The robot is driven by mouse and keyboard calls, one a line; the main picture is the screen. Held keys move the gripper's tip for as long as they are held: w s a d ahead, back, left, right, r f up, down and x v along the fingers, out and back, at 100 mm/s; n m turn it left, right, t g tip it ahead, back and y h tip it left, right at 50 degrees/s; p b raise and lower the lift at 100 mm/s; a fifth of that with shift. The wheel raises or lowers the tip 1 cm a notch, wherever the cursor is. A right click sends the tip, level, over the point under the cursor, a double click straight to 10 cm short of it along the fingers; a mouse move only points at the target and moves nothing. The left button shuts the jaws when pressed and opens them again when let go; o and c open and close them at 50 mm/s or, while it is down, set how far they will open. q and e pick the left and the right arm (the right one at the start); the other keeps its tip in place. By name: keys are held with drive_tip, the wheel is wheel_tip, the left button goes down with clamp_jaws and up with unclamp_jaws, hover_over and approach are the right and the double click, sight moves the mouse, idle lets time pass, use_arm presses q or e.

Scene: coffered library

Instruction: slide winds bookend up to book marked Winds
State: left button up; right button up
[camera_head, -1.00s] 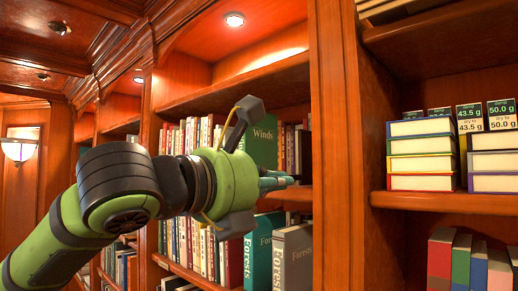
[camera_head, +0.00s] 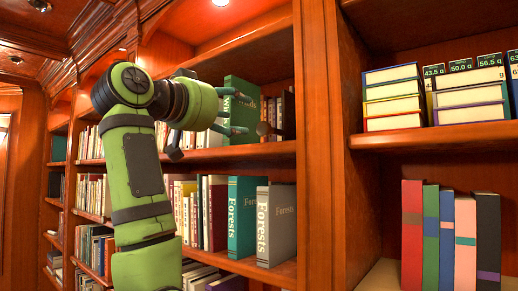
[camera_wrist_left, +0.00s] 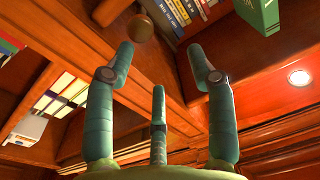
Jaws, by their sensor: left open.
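The green book marked Winds (camera_head: 243,92) stands upright on the middle shelf, partly hidden by my left gripper. It also shows at the top right of the left wrist view (camera_wrist_left: 262,14). A brown rounded object (camera_head: 264,129), which looks like the bookend, stands on the shelf just right of the book, apparently with a small gap. In the left wrist view it is a round brown knob (camera_wrist_left: 140,28) beyond the fingertips. My left gripper (camera_head: 240,112) is open and empty in front of the book; its spread fingers (camera_wrist_left: 160,52) do not appear to touch the bookend. My right gripper is out of view.
Thin books (camera_head: 285,110) stand behind, right of the bookend. A wooden upright (camera_head: 313,130) bounds this bay on the right. Two Forests books (camera_head: 243,217) stand on the shelf below. Stacked books (camera_head: 393,98) and a row of upright books (camera_head: 447,235) fill the right bay.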

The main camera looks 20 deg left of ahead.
sight(262, 130)
use_arm(q)
drive_tip(key=shift+w+d+f+n+g, duration=0.3)
drive_tip(key=shift+w+d+f+n, duration=0.4)
drive_tip(key=shift+w+d+f, duration=0.3)
drive_tip(key=p+x, duration=0.4)
drive_tip(key=x, duration=0.2)
drive_tip(key=shift+w+d+p, duration=0.1)
drive_tip(key=shift+w+p, duration=0.05)
drive_tip(key=shift+p, duration=0.2)
drive_tip(key=shift+c, duration=0.4)
drive_tip(key=shift+f, duration=0.1)
clamp_jaws()
